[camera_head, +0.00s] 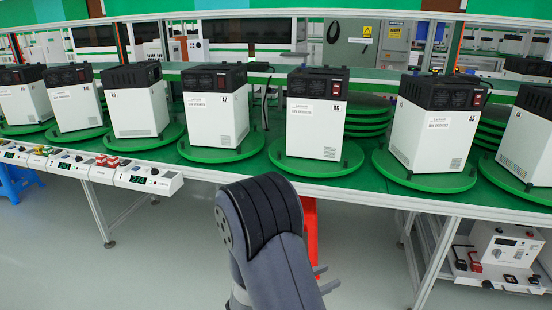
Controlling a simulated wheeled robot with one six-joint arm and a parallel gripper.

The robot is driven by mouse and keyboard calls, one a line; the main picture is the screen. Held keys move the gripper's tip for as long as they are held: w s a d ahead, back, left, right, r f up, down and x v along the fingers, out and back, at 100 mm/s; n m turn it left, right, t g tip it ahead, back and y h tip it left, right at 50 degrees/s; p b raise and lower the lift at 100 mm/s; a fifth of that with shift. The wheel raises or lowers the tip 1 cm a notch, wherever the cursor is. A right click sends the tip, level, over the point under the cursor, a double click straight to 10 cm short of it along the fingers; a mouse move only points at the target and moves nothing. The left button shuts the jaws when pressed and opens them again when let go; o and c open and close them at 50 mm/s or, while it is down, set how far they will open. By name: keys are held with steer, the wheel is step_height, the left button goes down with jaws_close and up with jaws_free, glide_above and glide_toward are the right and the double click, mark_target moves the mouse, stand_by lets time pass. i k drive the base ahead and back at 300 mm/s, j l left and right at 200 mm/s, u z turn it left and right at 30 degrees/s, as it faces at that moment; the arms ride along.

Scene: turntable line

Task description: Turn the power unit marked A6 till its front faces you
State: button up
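The power unit marked A6 (312,135) is a white box with a black top, standing upright on a round green turntable (316,172) near the bench's front edge. A wide white face with a paper label and a small vent shows; the A6 mark is at its upper right. A small reddish switch shows on the black top above the mark. The far sides are hidden. My arm rises in front of the bench, below the unit. Two thin grey fingers of my gripper (325,277) stick out right from behind the arm, apart, with nothing seen between them. They are well below the unit, not touching it.
Unit A7 (212,120) stands left of A6 and unit A5 (432,135) right, each on its own turntable. Stacked green discs (368,118) lie behind. A control strip (145,178) runs along the left bench edge. A red stool (311,230) is under the bench.

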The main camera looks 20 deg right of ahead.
mark_target(352, 158)
steer(key=i+l+u, duration=0.15)
steer(key=i+l, duration=0.2)
steer(key=i, duration=0.3)
steer(key=i+l+u, duration=0.15)
steer(key=i+l, duration=0.25)
steer(key=i, duration=0.3)
steer(key=i+l+u, duration=0.15)
steer(key=i+l, duration=0.3)
steer(key=i, duration=0.15)
